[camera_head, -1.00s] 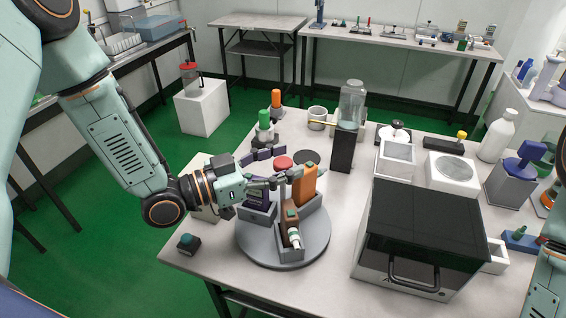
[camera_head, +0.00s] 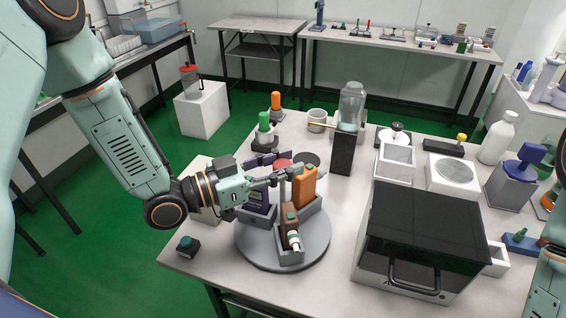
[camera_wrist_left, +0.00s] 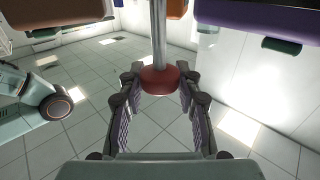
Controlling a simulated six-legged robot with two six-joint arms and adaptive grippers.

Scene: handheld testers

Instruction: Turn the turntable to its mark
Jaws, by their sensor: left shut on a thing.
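The grey round turntable (camera_head: 318,244) sits at the near left of the white table. It carries an orange tester (camera_head: 304,187), a purple tester (camera_head: 257,201) and a brown tester (camera_head: 290,220) in grey holders. A metal post rises from its middle with a red knob (camera_head: 283,163) on top. My left gripper (camera_head: 285,168) is shut on the red knob. In the left wrist view the knob (camera_wrist_left: 160,80) sits between the two finger pads. I cannot make out the mark. My right gripper is out of view; only part of my right arm shows at the right edge.
A black-topped box (camera_head: 425,225) with a handle stands right of the turntable. A dark block (camera_head: 343,152) bearing a jar stands behind it. A green-topped bottle (camera_head: 264,124) is behind left. A teal button box (camera_head: 188,246) is at the front left corner.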

